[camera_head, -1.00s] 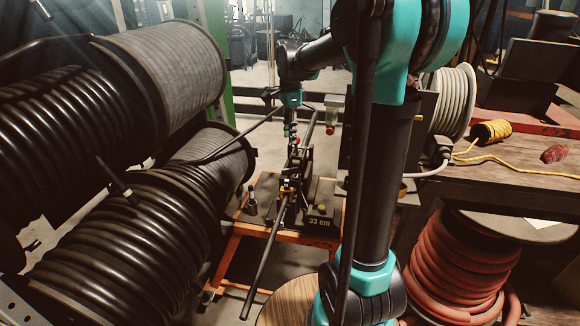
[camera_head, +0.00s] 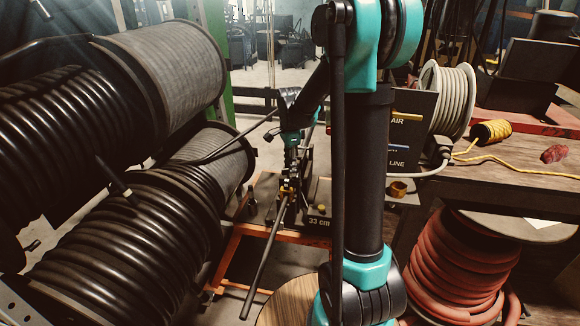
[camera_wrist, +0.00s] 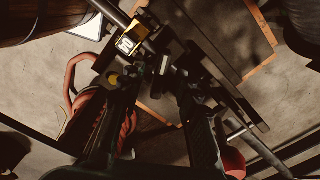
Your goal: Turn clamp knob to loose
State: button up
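The yellow block (camera_wrist: 131,41) also shows in the wrist view, beyond my fingertips. My gripper (camera_head: 289,172) points down just above the clamp. In the wrist view my gripper (camera_wrist: 160,78) has two dark fingers spread apart, with a gap between the tips. A small dark part (camera_wrist: 165,64) lies just beyond the gap; I cannot tell whether it is the clamp knob or whether the fingers touch it.
Large black hose reels (camera_head: 130,250) crowd the left. A red hose reel (camera_head: 455,265) and a wooden bench (camera_head: 510,180) stand at the right. A panel (camera_head: 408,130) with coloured levers stands behind my arm. A yellow button (camera_head: 321,209) sits beside the "33 cm" mark.

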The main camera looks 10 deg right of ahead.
grip_shut()
